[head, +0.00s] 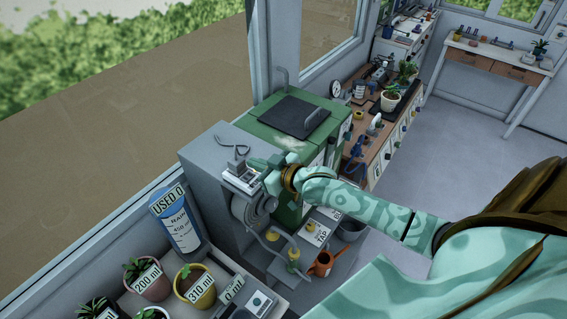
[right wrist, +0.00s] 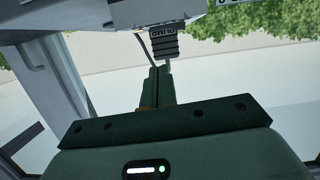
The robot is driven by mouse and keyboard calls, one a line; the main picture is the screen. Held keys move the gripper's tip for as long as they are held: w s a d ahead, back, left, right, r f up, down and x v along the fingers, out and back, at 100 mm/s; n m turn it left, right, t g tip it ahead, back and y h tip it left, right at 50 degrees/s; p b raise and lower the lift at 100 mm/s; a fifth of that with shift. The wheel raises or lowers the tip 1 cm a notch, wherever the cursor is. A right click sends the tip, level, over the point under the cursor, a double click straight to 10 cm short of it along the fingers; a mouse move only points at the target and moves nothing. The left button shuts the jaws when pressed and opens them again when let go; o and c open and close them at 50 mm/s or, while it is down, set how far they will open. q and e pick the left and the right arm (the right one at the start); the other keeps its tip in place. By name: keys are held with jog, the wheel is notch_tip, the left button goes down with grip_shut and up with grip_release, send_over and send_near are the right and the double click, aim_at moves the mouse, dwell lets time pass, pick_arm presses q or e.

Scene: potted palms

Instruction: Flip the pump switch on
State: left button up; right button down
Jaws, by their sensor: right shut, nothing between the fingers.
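A small white box (head: 241,178), which looks like the pump switch, sits at the front upper edge of a grey cabinet in the head view. Whether the switch is on or off I cannot tell. My right gripper (head: 258,164) is shut and empty, right beside the white box. Its closed fingers (right wrist: 158,80) point at the ribbed piece in the wrist view; contact is unclear. My left gripper is not in view.
A green cabinet (head: 278,127) with a dark top stands behind the gripper. A blue rain gauge (head: 178,222) and potted plants (head: 195,285) are at lower left. An orange watering can (head: 322,264) and a grey bucket (head: 351,229) stand below my arm. Open floor lies right.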

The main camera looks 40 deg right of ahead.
pick_arm(q)
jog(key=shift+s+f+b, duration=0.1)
jog(key=shift+b, duration=0.75)
pick_arm(e)
jog(key=v, duration=1)
jog(key=shift+d+r, duration=0.25)
jog(key=shift+d, duration=0.05)
